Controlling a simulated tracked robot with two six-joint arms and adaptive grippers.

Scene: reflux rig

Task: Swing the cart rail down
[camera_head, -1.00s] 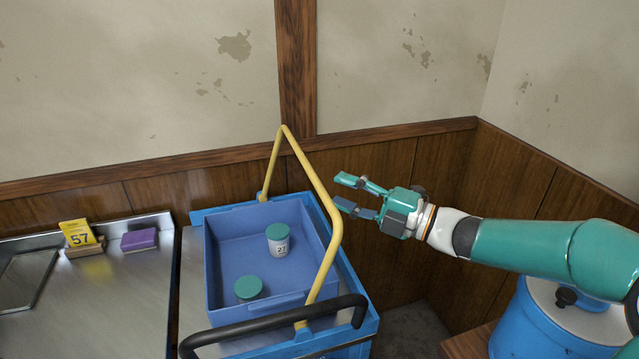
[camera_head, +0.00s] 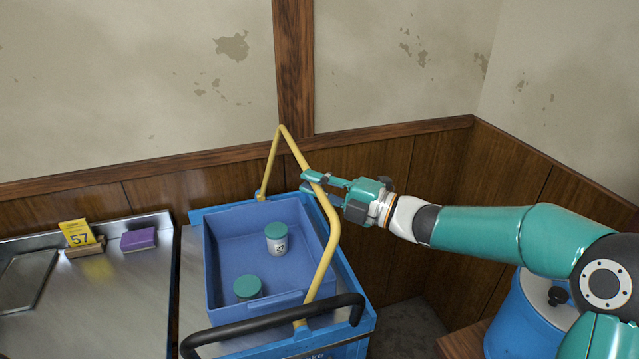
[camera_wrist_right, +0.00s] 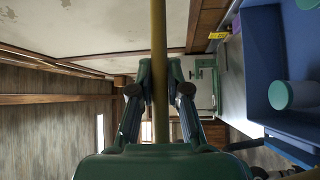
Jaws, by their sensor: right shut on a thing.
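The yellow cart rail (camera_head: 331,227) stands raised over the blue cart (camera_head: 362,306), its ends on the cart's top. My right gripper (camera_head: 311,184) comes in from the right and is shut on the rail's long upper bar. In the right wrist view the rail (camera_wrist_right: 158,40) runs between the two fingers (camera_wrist_right: 160,85). A blue tray (camera_head: 226,227) sits on the cart under the rail. My left gripper is not in view.
Two jars with green lids, one upright (camera_head: 276,238) and one nearer (camera_head: 248,288), are in the tray. A black handle (camera_head: 270,327) crosses the cart's front. A steel counter (camera_head: 110,290) holds a purple sponge (camera_head: 139,239) and a yellow 57 card (camera_head: 76,233). A blue drum (camera_head: 530,325) stands at right.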

